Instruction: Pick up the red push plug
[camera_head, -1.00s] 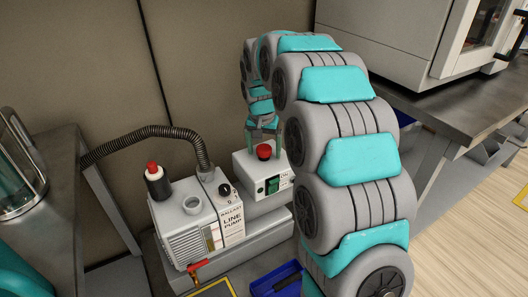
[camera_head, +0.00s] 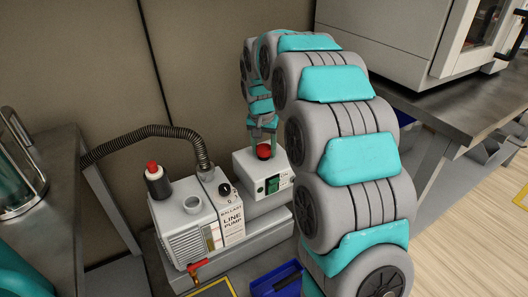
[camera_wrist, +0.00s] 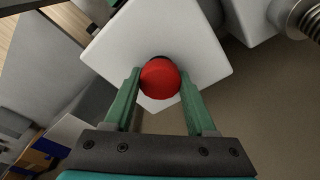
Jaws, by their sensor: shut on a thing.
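The red push plug (camera_head: 264,152) is a round red knob on top of a white box (camera_head: 243,181) with a green switch on its front. In the wrist view the plug (camera_wrist: 160,79) sits between the two green fingers. My gripper (camera_head: 264,138) reaches down from above and is shut on the plug, with a finger on each side. A dark ring shows at the plug's edge in the wrist view. The plug is at the box top; I cannot tell whether it is lifted at all.
A white line pump (camera_head: 189,220) stands left of the box, with a red-topped black cap (camera_head: 154,172) and a ribbed grey hose (camera_head: 150,131). A red-handled valve (camera_head: 199,267) is at its front. A blue tray (camera_head: 268,284) lies in front. My arm fills the right middle.

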